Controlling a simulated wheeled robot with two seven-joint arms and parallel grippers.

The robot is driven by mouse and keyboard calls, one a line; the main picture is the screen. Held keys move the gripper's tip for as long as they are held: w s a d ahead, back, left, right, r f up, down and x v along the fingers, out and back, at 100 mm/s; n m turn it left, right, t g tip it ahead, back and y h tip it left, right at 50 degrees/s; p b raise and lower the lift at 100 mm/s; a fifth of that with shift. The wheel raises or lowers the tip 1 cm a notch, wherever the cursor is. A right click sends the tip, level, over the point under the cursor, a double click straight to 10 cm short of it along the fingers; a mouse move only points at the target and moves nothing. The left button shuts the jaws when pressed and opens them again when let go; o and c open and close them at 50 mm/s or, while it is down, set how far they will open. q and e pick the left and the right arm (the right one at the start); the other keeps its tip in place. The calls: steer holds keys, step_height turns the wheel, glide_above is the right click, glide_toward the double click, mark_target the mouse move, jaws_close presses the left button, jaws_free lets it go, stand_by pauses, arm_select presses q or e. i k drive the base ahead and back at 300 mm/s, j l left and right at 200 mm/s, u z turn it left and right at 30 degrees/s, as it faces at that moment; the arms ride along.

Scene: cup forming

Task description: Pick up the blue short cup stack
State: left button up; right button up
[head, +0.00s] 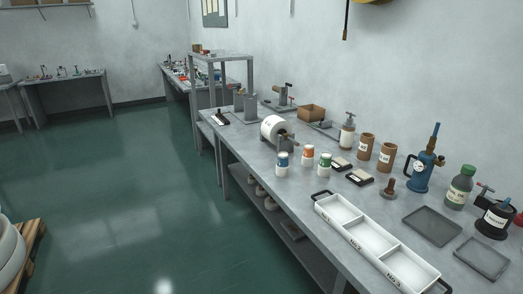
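A small blue and white cup-like container (283,163), which looks like the blue short cup stack, stands upright on the grey workbench (240,150). It is the leftmost of three similar containers. The orange and white one (308,155) stands just to its right and slightly behind. The green and white one (325,164) stands farther right. Whether each is one piece or stacked cups is too small to tell. Neither of my grippers shows in the head view, and nothing touches the blue container.
A white three-compartment tray (361,227) lies in front on the bench. A white cylinder machine (272,128) stands behind the blue container. Brown cups (366,146), a blue pump-like tool (420,174) and a green bottle (460,187) stand to the right. Green floor (120,190) is open left.

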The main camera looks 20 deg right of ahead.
mark_target(282, 166)
steer(key=i+z, duration=0.1)
steer(key=i, duration=0.6)
steer(key=i+j+z, duration=0.15)
steer(key=i, duration=0.5)
